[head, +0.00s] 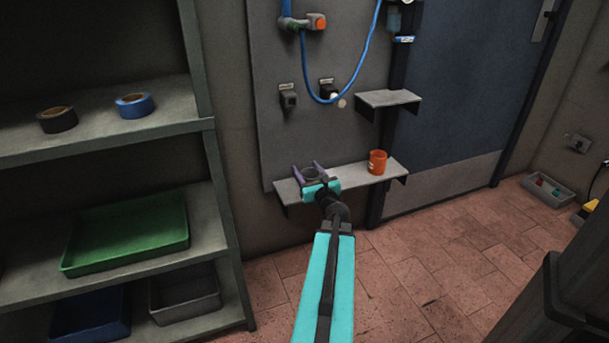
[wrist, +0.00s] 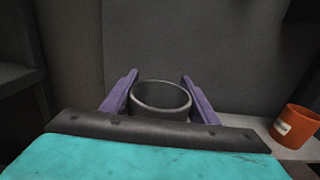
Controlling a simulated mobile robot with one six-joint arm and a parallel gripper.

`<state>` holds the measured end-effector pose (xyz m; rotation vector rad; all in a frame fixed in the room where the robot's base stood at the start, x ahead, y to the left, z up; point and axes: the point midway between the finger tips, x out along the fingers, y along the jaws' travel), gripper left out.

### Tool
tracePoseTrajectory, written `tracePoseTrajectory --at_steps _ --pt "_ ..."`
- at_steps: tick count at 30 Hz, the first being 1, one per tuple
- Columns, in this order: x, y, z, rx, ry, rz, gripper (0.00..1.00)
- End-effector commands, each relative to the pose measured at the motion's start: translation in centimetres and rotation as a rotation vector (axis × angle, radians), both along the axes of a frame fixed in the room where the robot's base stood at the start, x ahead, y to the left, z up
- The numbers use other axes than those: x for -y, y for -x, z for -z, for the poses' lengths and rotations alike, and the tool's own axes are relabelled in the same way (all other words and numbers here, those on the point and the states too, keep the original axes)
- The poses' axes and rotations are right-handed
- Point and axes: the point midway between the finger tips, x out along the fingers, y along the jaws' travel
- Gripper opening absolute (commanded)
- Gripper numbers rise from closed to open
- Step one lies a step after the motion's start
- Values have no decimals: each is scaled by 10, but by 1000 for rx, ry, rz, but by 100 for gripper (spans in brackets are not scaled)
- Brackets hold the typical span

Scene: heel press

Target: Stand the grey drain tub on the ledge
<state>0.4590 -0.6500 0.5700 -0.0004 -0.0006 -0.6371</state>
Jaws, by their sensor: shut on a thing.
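The grey drain tub (wrist: 161,97) is a round, open-topped cup, upright between the two purple fingers of my gripper (wrist: 160,95). In the head view the tub (head: 309,174) is small and partly hidden by my gripper (head: 308,172), which is shut on it. The ledge (head: 343,181) is a grey shelf low on the wall panel. The tub is over the left part of the ledge. I cannot tell whether its base touches the ledge, as my gripper hides it.
An orange cup (head: 377,162) stands on the ledge to the right of the tub. A smaller shelf (head: 388,99) is above it, with a hanging blue hose (head: 362,62). A shelving rack (head: 225,215) stands at the left. The ledge between tub and cup looks clear.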

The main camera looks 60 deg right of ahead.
Motion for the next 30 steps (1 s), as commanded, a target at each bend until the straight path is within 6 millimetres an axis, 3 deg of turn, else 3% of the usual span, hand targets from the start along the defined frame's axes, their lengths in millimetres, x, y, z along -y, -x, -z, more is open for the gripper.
tracePoseTrajectory --at_steps 16,30 --pt "51 -33 6 0 0 -2 31" --pt "57 -38 5 0 0 -2 31"
